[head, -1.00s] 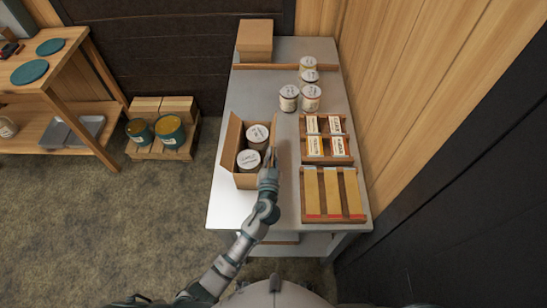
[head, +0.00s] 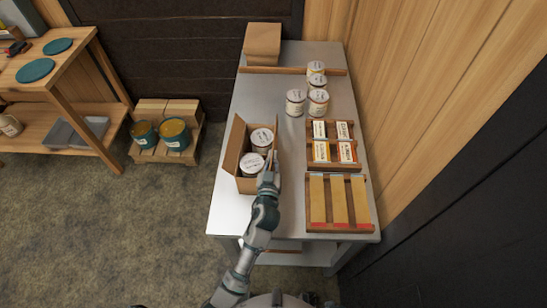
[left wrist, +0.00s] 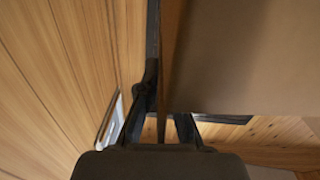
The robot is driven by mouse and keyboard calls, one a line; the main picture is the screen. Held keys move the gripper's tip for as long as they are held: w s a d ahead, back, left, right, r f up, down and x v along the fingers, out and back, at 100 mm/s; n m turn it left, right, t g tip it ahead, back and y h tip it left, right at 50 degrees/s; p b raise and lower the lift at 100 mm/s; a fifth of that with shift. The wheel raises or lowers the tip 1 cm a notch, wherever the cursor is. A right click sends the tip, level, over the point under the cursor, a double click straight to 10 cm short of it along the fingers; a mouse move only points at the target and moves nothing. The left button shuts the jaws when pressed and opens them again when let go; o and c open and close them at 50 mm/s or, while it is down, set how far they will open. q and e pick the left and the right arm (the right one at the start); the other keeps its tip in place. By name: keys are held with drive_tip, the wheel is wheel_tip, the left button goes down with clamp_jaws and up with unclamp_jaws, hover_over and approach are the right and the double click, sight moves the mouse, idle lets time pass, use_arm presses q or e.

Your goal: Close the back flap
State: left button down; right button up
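An open cardboard box (head: 245,186) stands on the metal table with two white-lidded cans (head: 262,138) inside. A flap (head: 235,145) stands up along its left side. My left gripper (head: 271,160) is at the box's right side, beside the nearer can, and covers part of that edge. In the left wrist view a brown cardboard panel (left wrist: 245,55) fills the upper right, close beside the left gripper (left wrist: 165,110), and hides part of its fingers. I cannot tell whether the fingers grip the panel. My right gripper is not in view.
Wooden trays (head: 338,203) with labels and strips lie right of the box. Several labelled cans (head: 295,103) stand behind them. A wooden bar (head: 290,71) crosses the table before a closed-looking brown box (head: 262,43). A wooden wall borders the right.

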use_arm(q)
drive_tip(key=shift+r, duration=0.1)
drive_tip(key=c, duration=1.4)
unclamp_jaws()
drive_tip(key=shift+o, duration=0.2)
drive_tip(key=s, duration=1.2)
drive_tip(key=shift+a, duration=0.3)
